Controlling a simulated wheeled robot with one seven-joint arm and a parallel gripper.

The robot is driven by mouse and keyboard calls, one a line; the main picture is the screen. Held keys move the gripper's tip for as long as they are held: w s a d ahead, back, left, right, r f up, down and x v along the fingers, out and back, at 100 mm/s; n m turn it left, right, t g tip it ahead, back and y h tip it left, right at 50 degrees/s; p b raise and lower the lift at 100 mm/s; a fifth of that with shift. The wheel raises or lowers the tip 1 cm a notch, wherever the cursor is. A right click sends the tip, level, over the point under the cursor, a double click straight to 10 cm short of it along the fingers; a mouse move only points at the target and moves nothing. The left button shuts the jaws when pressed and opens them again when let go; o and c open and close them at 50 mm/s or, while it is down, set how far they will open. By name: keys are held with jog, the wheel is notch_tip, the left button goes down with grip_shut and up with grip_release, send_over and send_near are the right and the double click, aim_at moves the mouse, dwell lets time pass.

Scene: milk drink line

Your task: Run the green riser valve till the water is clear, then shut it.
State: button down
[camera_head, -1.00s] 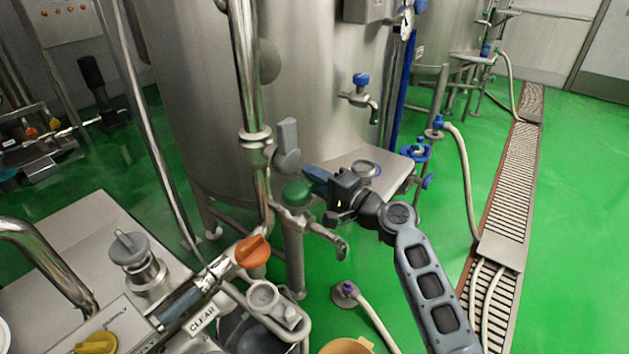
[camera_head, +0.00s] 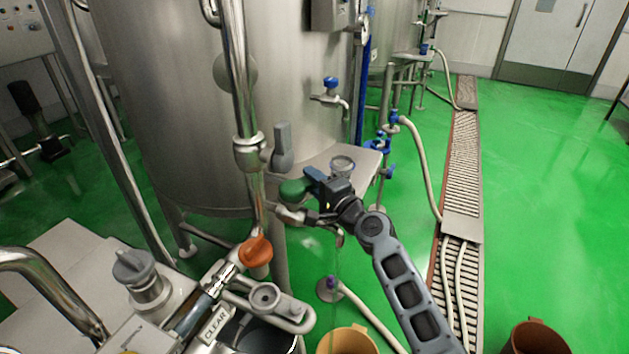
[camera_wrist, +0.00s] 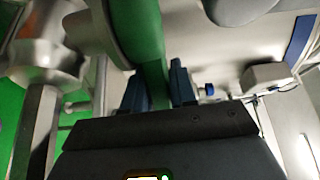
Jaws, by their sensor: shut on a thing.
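The green riser valve (camera_head: 293,190) sits on a steel pipe beside the tank, above a short curved spout (camera_head: 339,238). My gripper (camera_head: 311,183) is at the right end of its green handle. In the wrist view the green handle (camera_wrist: 150,45) runs down between the two blue fingers of my gripper (camera_wrist: 157,92), which are shut on it. A thin, faint stream of water (camera_head: 336,265) falls from the spout towards the floor drain (camera_head: 328,291). It looks pale and see-through, but it is too fine to judge its clearness surely.
A grey lever (camera_head: 283,146) stands just above the green valve. An orange valve handle (camera_head: 255,251) and a CLEAR tag (camera_head: 215,323) are at lower left. A tan bucket (camera_head: 349,340) and brown bucket (camera_head: 537,338) stand on the floor. A glass (camera_head: 342,165) stands on the shelf.

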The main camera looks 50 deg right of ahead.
jog(key=c, duration=1)
grip_release()
jog(key=b+v, duration=0.1)
jog(key=v, duration=0.7)
